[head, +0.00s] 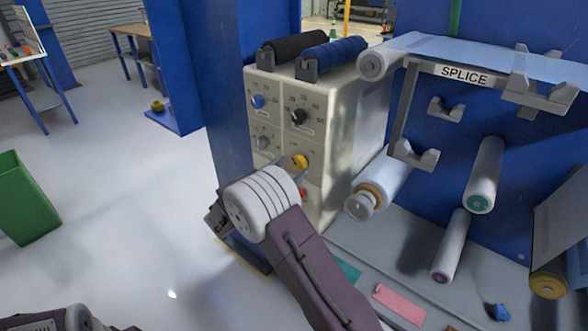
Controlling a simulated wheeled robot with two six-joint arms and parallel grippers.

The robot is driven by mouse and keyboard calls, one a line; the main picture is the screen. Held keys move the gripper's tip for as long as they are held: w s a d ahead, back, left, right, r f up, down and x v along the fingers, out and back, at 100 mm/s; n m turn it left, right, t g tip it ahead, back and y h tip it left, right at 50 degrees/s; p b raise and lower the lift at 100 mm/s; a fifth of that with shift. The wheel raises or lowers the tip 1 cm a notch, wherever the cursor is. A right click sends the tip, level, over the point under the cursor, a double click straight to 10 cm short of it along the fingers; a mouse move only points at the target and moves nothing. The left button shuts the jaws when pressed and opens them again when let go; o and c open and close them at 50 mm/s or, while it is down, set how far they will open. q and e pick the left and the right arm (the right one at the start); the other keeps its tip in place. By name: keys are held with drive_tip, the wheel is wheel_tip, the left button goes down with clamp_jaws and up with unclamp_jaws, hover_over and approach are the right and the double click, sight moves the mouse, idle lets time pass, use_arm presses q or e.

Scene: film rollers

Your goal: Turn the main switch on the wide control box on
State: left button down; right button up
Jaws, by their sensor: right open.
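The beige control box (345,130) stands at the centre against a blue post. Its front has a blue knob (258,101), a black knob (298,117), a grey knob (263,142) and a yellow rotary knob (300,161). A red part (302,193) shows low on the front, partly hidden by my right wrist. I cannot read which control is the main switch. My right gripper (214,218) is open, left of and below the box's front, apart from the knobs. My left gripper (118,328) barely shows at the bottom edge; its jaws cannot be made out.
Black and blue rollers (333,55) lie on top of the box. White film rollers (484,175) and a SPLICE bracket (465,75) fill the right side. A pink card (400,304) lies on the grey deck. A green bin (25,200) stands left; the floor between is clear.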

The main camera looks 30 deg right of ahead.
drive_tip(key=shift+x, duration=1.05)
drive_tip(key=c, duration=1.4)
drive_tip(key=shift+o, duration=0.2)
